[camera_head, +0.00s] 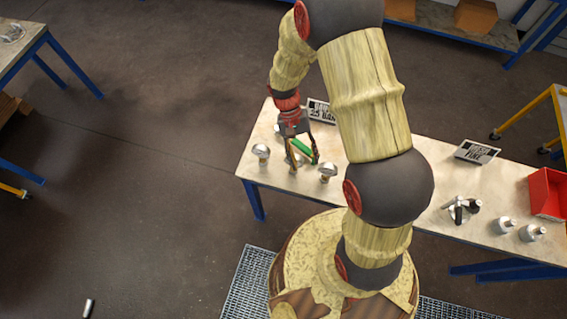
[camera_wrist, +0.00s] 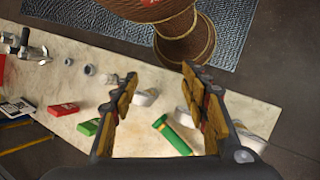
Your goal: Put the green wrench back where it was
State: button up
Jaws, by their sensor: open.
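The green wrench (camera_head: 302,147) shows near the back left end of the bench, partly hidden by my gripper in the head view. In the wrist view the green wrench (camera_wrist: 173,135) lies between and beyond my fingers, apart from both; its ring-like end points up-left. My gripper (camera_head: 304,165) is open and empty around that spot, with its two fingers spread in the wrist view (camera_wrist: 160,80). Silver-topped vessels stand close by, one to the left (camera_head: 261,151) and one to the right (camera_head: 328,169). I cannot tell whether the wrench touches a vessel.
The bench top (camera_head: 440,180) has a black-and-white sign (camera_head: 477,152), a metal fixture (camera_head: 459,209), grey cylinders (camera_head: 503,225) and a red bin (camera_head: 548,192) at right. The wrist view also shows a green block (camera_wrist: 88,127) and a red block (camera_wrist: 63,108).

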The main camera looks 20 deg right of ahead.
jog(key=shift+a+m+g+y+b, duration=0.7)
jog(key=shift+a+m+y, duration=2.1)
jog(key=shift+a+m, duration=1.25)
jog(key=s+d+r+n+t+h+b, duration=0.4)
jog(key=s+d+r+n+t+b, duration=0.3)
jog(key=b, duration=1.8)
jog(key=s+n+t, duration=0.1)
jog(key=n+t, duration=0.3)
jog(key=t, duration=0.1)
jog(key=shift+s+d+r+t+b, duration=0.2)
jog(key=shift+s+r+t+b, duration=0.15)
jog(key=shift+s+t+b, duration=0.05)
